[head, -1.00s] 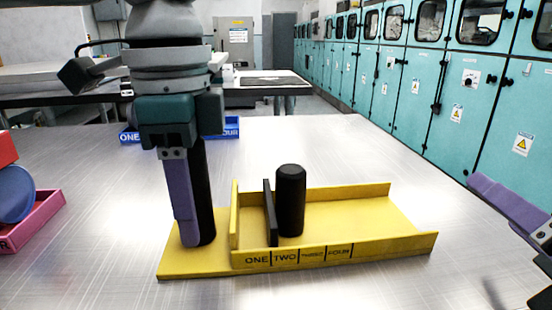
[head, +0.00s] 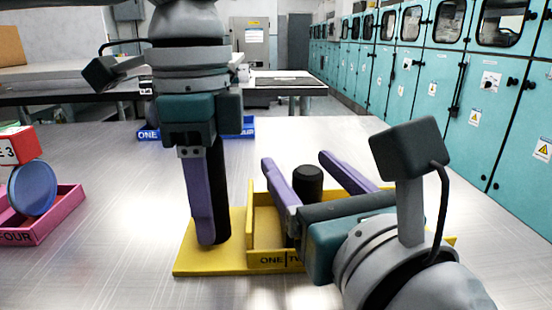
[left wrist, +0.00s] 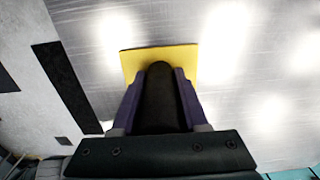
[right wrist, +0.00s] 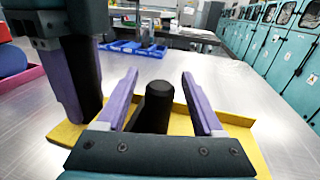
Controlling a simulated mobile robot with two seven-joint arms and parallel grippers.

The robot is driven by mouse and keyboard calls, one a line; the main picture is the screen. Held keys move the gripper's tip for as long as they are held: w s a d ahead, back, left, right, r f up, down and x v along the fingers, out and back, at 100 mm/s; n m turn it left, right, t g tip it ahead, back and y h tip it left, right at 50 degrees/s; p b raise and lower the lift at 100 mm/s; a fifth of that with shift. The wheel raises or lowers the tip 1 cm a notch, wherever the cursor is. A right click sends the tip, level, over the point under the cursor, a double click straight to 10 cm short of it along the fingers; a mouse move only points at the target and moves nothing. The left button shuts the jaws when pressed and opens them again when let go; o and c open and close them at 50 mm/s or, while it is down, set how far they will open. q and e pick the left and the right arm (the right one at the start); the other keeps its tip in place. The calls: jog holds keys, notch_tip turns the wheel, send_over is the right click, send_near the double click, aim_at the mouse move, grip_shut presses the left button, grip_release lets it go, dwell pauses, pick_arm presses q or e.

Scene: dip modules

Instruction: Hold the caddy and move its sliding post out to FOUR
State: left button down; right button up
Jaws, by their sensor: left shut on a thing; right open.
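The yellow caddy (head: 192,262) lies on the metal table. Its upright black handle (head: 217,195) stands at the left end, and my left gripper (head: 208,242) is shut on it. The left wrist view shows the handle (left wrist: 158,98) between the purple fingers. The black sliding post (head: 308,183) stands upright in the caddy's tray. My right gripper (head: 296,160) is open, with one finger on each side of the post; the right wrist view shows the post (right wrist: 155,108) between the fingers, with contact unclear. ONE and part of TWO are readable; my right arm hides the other labels.
A pink tray (head: 62,215) with a blue disc (head: 33,188) and a red box (head: 18,146) stands at the left. A blue labelled caddy (head: 148,134) sits behind my left gripper. Table at the right of the caddy is clear.

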jog(key=shift+x, duration=1.2)
grip_shut()
dwell(0.6)
